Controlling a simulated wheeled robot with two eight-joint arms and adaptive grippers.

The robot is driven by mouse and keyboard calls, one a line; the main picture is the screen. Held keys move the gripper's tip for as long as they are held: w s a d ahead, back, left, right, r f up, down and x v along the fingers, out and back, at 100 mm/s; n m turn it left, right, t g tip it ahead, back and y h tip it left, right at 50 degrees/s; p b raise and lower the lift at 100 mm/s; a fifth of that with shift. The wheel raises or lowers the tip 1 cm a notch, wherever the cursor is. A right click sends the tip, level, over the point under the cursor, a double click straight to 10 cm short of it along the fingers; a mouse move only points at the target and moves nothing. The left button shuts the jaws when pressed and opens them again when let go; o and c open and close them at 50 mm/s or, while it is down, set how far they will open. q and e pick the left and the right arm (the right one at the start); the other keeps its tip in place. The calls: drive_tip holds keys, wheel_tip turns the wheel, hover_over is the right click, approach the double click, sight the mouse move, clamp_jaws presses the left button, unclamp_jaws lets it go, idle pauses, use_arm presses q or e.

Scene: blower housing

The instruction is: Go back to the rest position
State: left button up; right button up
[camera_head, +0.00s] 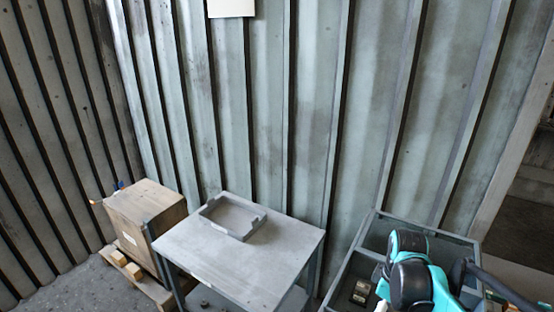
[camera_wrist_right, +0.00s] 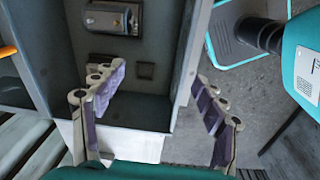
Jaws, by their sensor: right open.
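My right gripper (camera_wrist_right: 158,80) is open and empty in the right wrist view, its two fingers spread wide. One finger is over the inside of a grey bin (camera_wrist_right: 188,60) and the other is beyond the bin's wall, over the floor. In the head view my teal right arm (camera_head: 410,272) is over the right side of this bin (camera_head: 345,270) and hides part of it; the fingers are not clear there. My left gripper is in neither view.
A metal part (camera_wrist_right: 112,18) lies in the bin; a small dark part (camera_head: 361,292) shows there in the head view. A grey table (camera_head: 265,265) bears a shallow grey tray (camera_head: 232,216). A wooden box (camera_head: 150,212) stands left on a pallet (camera_head: 140,282). A corrugated wall (camera_head: 330,110) is behind.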

use_arm(q)
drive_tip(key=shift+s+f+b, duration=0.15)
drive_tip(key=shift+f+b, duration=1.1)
drive_tip(key=shift+b, duration=0.05)
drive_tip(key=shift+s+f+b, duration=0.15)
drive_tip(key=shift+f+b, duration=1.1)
use_arm(e)
drive_tip(key=s+a+f+m+t, duration=0.2)
drive_tip(key=s+a+m+t, duration=0.4)
drive_tip(key=s+a+m, duration=0.3)
drive_tip(key=shift+s+a+m, duration=0.15)
drive_tip(key=shift+s+m, duration=0.55)
drive_tip(key=shift+s, duration=0.05)
